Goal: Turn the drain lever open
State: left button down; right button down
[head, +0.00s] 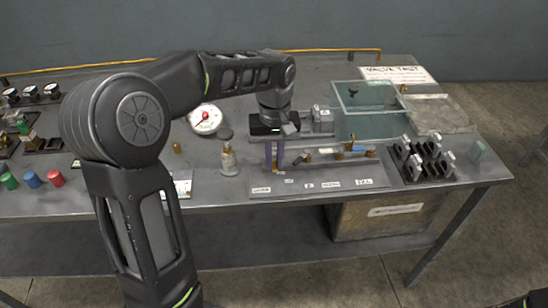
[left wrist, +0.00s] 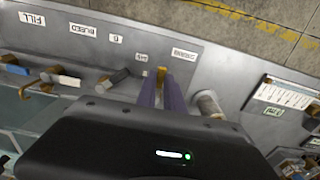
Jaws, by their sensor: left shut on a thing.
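The valve panel (head: 340,186) is a grey plate on the bench with a row of small levers and white labels along its front. My left gripper (head: 275,167) points down at the panel's left end. In the left wrist view its two purple fingers (left wrist: 161,88) are shut on a small brass-coloured lever (left wrist: 161,71). The label nearest it on the right (left wrist: 185,53) is too blurred to read, so I cannot confirm it says drain. My right gripper is out of view.
A clear tank (head: 368,126) stands behind the panel. A rack of dark blocks (head: 422,164) is at the right. A bin (head: 385,217) sits under the bench.

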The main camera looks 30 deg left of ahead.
aim_at(274, 165)
pick_arm(q)
jog(key=c, duration=1.5)
grip_release()
jog(key=shift+o, duration=0.2)
notch_tip(274, 165, up, 8)
jog(key=shift+f, duration=0.15)
